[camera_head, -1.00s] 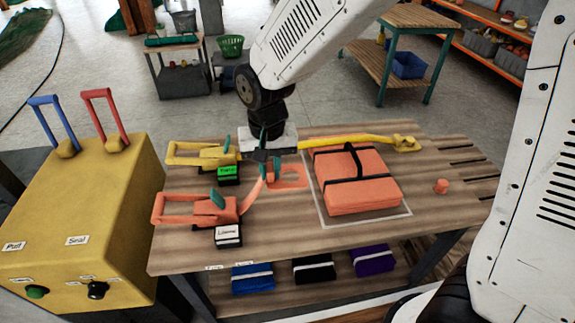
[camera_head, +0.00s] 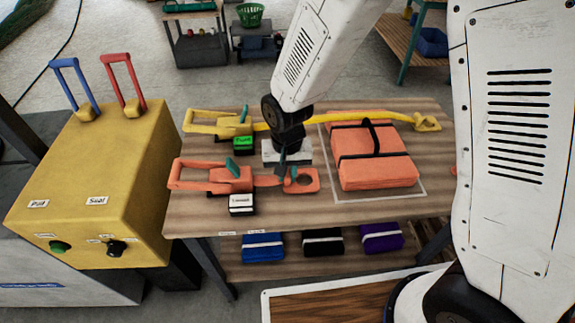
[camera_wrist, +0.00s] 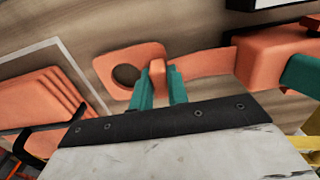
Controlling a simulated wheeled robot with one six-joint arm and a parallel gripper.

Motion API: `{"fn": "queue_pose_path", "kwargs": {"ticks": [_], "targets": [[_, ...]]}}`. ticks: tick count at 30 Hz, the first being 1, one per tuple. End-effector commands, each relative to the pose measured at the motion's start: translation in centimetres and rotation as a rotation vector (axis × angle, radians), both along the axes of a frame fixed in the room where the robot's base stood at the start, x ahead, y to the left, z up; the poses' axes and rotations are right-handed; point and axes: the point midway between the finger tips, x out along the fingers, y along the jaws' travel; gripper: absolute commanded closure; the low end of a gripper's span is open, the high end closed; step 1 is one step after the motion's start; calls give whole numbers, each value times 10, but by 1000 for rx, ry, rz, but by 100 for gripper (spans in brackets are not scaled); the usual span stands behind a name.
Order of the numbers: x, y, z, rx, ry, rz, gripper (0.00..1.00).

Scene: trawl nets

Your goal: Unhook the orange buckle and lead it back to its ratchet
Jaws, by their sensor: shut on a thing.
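The orange buckle (camera_head: 309,174) is a flat plate with a round hole, lying on or just above the wooden table. It also shows in the wrist view (camera_wrist: 112,68). A short orange strap (camera_head: 267,181) runs from it to the orange ratchet (camera_head: 215,177) on the left. My gripper (camera_head: 287,176) is over the buckle's strap end. In the wrist view its teal fingers (camera_wrist: 158,88) are shut on a raised orange tab of the buckle. The wrist hides part of the buckle in the head view.
A yellow ratchet (camera_head: 215,123) with a yellow strap (camera_head: 360,117) lies behind, ending at a yellow buckle (camera_head: 427,122). An orange bundle (camera_head: 378,172) with black straps lies right of my gripper. A yellow control box (camera_head: 95,185) stands left. The table's front strip (camera_head: 330,213) is clear.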

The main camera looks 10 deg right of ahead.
Motion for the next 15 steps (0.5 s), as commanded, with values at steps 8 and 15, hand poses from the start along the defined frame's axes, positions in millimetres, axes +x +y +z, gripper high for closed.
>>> {"fn": "queue_pose_path", "kwargs": {"ticks": [8, 15], "targets": [[0, 0, -6, 0, 0, 0, 100], [0, 0, -6, 0, 0, 0, 59]]}}
